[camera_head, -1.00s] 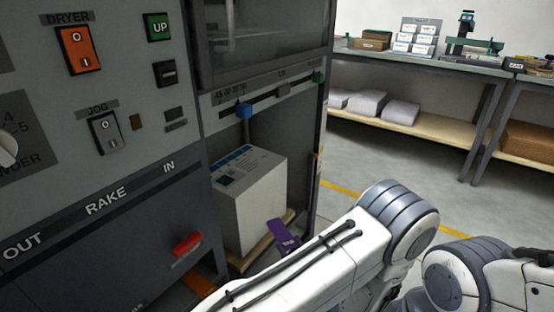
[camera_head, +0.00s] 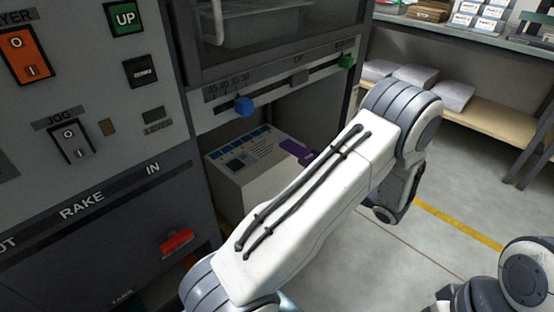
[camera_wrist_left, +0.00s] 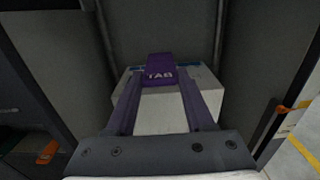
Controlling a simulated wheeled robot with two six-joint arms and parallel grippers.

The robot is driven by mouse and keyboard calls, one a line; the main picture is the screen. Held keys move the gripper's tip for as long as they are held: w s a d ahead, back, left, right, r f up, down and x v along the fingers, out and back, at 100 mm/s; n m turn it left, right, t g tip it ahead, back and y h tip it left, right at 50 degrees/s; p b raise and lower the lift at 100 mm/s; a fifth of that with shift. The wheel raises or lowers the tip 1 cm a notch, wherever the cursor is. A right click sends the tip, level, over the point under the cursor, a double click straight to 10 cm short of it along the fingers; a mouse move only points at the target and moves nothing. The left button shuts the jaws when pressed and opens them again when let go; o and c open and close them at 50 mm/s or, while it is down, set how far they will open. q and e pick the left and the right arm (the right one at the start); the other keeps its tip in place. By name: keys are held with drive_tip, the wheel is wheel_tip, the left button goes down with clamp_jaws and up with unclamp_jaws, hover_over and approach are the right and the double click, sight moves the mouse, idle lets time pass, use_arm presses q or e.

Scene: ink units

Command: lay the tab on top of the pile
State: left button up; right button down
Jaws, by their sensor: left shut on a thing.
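The tab (camera_head: 295,149) is a purple piece marked TAB, and it also shows in the left wrist view (camera_wrist_left: 160,70). My left gripper (camera_wrist_left: 160,84) is shut on it, one finger on each side. The pile (camera_head: 246,160) is a tall white block of sheets with blue print on top, inside the machine bay. The tab shows at the right side of its top; I cannot tell whether they touch. In the left wrist view the pile (camera_wrist_left: 160,115) lies between and beyond the fingers. My left arm hides its lower right part. My right gripper is not in view.
The bay's side walls (camera_wrist_left: 261,60) stand close on both sides of the pile. A bar with a blue slider (camera_head: 244,106) crosses above it. A red handle (camera_head: 176,241) sticks out at lower left. Open floor (camera_head: 445,195) lies right of the machine.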

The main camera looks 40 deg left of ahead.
use_arm(q)
drive_tip(key=shift+w+a+f+b, duration=0.3)
drive_tip(key=shift+a+f+b, duration=0.4)
drive_tip(key=shift+a+f, duration=1.15)
drive_tip(key=shift+w+a+f+b, duration=0.25)
drive_tip(key=shift+a+f+b, duration=0.45)
drive_tip(key=shift+a+f, duration=1.1)
drive_tip(key=shift+w+a+f+b, duration=0.3)
drive_tip(key=shift+a+f+b, duration=0.4)
drive_tip(key=shift+a+f, duration=1.1)
drive_tip(key=shift+f, duration=0.1)
drive_tip(key=o, duration=1.3)
